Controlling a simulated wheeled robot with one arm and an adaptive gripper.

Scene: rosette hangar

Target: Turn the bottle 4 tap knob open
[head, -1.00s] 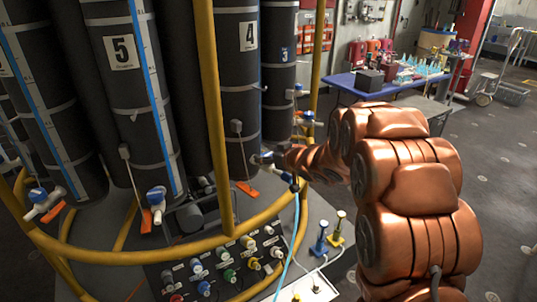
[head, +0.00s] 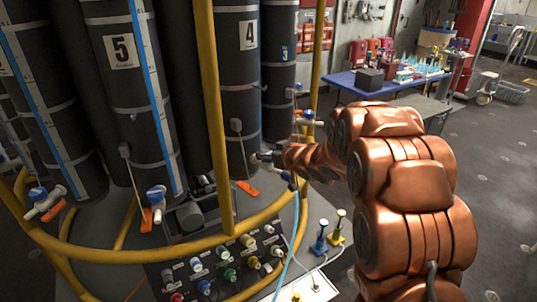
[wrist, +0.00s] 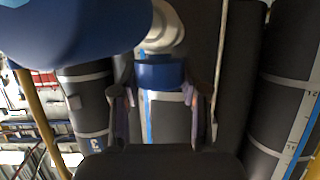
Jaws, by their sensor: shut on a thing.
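Bottle 4 is the dark cylinder (head: 239,90) with the white "4" label, behind the yellow rail. Its tap is low on its front and mostly hidden by my gripper (head: 268,157). In the wrist view the blue tap knob (wrist: 160,73) sits between the two fingers of my gripper (wrist: 160,97), which is shut on it. A white fitting (wrist: 166,28) joins the knob just above it in that picture. A large blue part (wrist: 75,35), close to the camera, fills the upper left and hides what lies behind it.
A yellow rail (head: 212,110) stands upright left of bottle 4. Bottle 5 (head: 125,75), with its own blue-handled tap (head: 156,196), is further left. A panel of coloured knobs (head: 222,268) lies below. A pale blue hose (head: 292,232) hangs under my gripper.

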